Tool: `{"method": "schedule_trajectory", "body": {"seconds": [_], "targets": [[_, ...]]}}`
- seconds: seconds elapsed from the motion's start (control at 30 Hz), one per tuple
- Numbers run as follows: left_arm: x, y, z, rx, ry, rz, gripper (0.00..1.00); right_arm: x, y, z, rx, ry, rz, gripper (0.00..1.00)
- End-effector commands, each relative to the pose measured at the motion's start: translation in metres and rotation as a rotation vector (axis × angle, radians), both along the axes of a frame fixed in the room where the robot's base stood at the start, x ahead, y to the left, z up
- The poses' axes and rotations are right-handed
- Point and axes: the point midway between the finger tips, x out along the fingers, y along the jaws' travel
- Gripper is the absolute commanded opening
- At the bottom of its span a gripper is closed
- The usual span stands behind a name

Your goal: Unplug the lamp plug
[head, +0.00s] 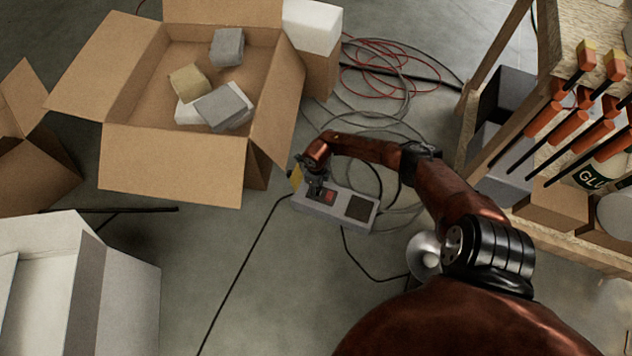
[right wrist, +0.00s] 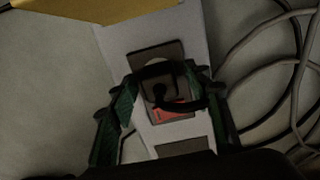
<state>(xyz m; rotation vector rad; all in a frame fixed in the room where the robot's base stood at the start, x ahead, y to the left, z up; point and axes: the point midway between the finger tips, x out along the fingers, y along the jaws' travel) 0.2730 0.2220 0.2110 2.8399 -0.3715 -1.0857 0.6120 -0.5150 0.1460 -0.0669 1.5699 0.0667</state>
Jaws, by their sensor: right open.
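A grey power box (head: 357,222) lies on the floor with a red patch and a dark square panel on top. It also shows in the right wrist view (right wrist: 180,45). A dark plug (right wrist: 160,92) with a looped black part sits on the box, over a dark socket area beside the red patch (right wrist: 172,112). My right gripper (head: 316,187) is above the left half of the box and hides the plug in the head view. In the wrist view its green-padded fingers (right wrist: 164,100) are apart, one on either side of the plug; contact cannot be told. My left gripper is out of view.
An open cardboard box (head: 170,165) with several blocks stands behind left. Grey and red cables (head: 385,60) coil behind the power box. A wooden rack with orange-handled tools (head: 570,125) stands at right. A white box (head: 125,290) is at front left.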

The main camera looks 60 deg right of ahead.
Motion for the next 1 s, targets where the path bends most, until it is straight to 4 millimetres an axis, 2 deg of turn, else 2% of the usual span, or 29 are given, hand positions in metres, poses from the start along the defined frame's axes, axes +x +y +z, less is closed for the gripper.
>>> {"method": "schedule_trajectory", "body": {"seconds": [0.3,0.9,1.0], "targets": [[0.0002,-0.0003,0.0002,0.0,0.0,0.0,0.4,-0.0004,0.0009,-0.0003,0.001,0.001,0.0,0.44],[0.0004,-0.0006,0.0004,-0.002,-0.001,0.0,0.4,-0.0001,0.001,-0.0001,0.001,0.0,0.0,0.02],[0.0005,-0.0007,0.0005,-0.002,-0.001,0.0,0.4,-0.0001,0.001,-0.0001,0.001,0.0,0.0,0.0]]}}
